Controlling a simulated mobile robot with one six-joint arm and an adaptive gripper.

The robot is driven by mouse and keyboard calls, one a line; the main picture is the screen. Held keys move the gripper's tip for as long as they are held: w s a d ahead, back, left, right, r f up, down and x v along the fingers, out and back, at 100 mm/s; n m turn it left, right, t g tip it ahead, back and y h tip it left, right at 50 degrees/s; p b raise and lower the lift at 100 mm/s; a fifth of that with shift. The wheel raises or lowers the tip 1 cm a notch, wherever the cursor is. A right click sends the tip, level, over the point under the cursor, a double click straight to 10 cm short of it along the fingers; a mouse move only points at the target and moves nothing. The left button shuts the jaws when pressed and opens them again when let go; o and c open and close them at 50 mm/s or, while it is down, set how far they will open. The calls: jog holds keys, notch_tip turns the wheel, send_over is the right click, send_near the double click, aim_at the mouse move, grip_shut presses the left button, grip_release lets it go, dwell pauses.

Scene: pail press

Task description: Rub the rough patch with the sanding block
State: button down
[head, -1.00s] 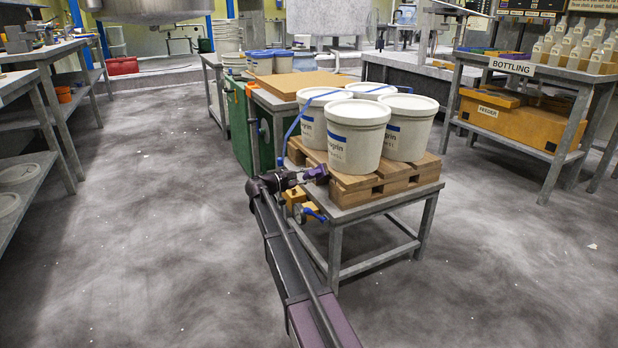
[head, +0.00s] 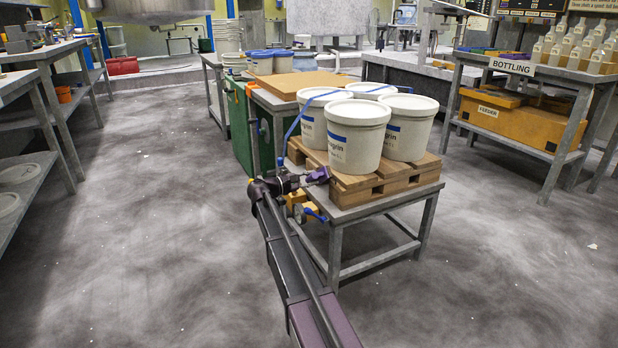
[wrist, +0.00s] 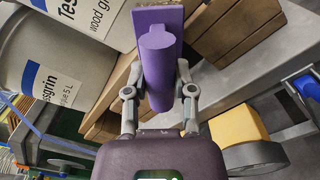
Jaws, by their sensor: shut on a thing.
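The purple sanding block (wrist: 172,20) has a flat plate and a rounded grip, and fills the top middle of the wrist view. My gripper (wrist: 158,82) is shut on its grip, one finger on each side. In the head view the purple block (head: 318,175) is at the near left edge of the wooden pallet (head: 375,190), with my gripper (head: 303,180) behind it. The block lies close against the pallet's wood; I cannot tell whether they touch. I cannot make out the rough patch; the block may be hiding it.
White pails (head: 357,137) stand on the pallet, on a grey metal table (head: 400,203). A yellow block (head: 296,198) and a blue-handled fitting (head: 311,213) sit just below my gripper. A green cabinet (head: 240,125) stands behind. The floor at left is free.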

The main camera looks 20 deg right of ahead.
jog(key=shift+s+d, duration=0.15)
jog(key=shift+s, duration=0.8)
jog(key=shift+s, duration=0.1)
jog(key=shift+s, duration=1.8)
jog(key=shift+a, duration=0.2)
jog(key=shift+s+a, duration=0.1)
jog(key=shift+a, duration=2.8)
jog(key=shift+a, duration=0.1)
jog(key=shift+a, duration=1.4)
